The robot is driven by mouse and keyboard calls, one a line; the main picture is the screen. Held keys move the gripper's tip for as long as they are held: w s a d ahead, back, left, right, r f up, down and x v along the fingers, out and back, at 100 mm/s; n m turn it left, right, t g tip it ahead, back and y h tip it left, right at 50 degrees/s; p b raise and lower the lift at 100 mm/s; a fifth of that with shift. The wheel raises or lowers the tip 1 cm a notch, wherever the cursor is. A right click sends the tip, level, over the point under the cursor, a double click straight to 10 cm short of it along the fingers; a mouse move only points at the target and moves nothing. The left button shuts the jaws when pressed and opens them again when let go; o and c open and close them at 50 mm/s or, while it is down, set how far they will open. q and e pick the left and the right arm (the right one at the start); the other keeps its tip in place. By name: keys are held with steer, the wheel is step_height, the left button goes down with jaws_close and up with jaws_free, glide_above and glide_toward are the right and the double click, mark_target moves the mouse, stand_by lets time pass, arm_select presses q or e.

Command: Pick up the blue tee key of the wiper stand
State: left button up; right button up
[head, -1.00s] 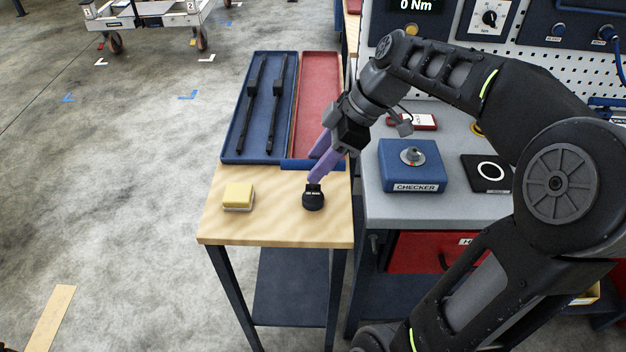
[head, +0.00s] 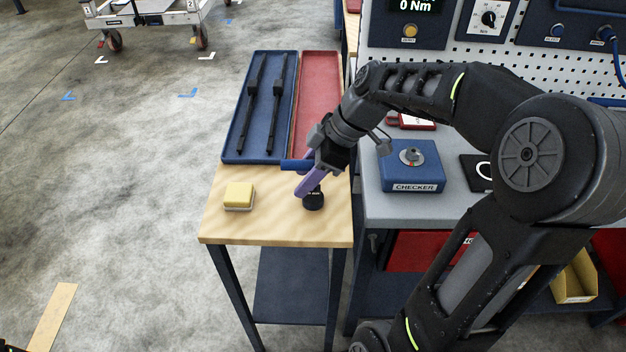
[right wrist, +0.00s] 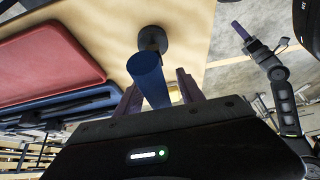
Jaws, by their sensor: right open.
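The blue tee key's bar (head: 295,165) sits above the black round wiper stand (head: 313,202) on the wooden table top; its right part is hidden behind my gripper in the head view. My right gripper (head: 306,184) is at the key, open, with its purple fingers reaching down beside the stand. In the right wrist view the blue key (right wrist: 148,80) shows end-on between the two spread fingers of my right gripper (right wrist: 158,88). The stand's base (right wrist: 153,38) is beyond it. My left gripper (right wrist: 243,33) shows small in the right wrist view; its opening is unclear.
A yellow sponge-like block (head: 239,195) lies left of the stand. Behind are a blue tray (head: 233,145) with two black wiper parts and a red tray (head: 318,75). A blue checker box (head: 425,170) stands on the grey bench to the right.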

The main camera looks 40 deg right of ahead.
steer(key=shift+c, duration=0.5)
jaws_close()
stand_by(1.1)
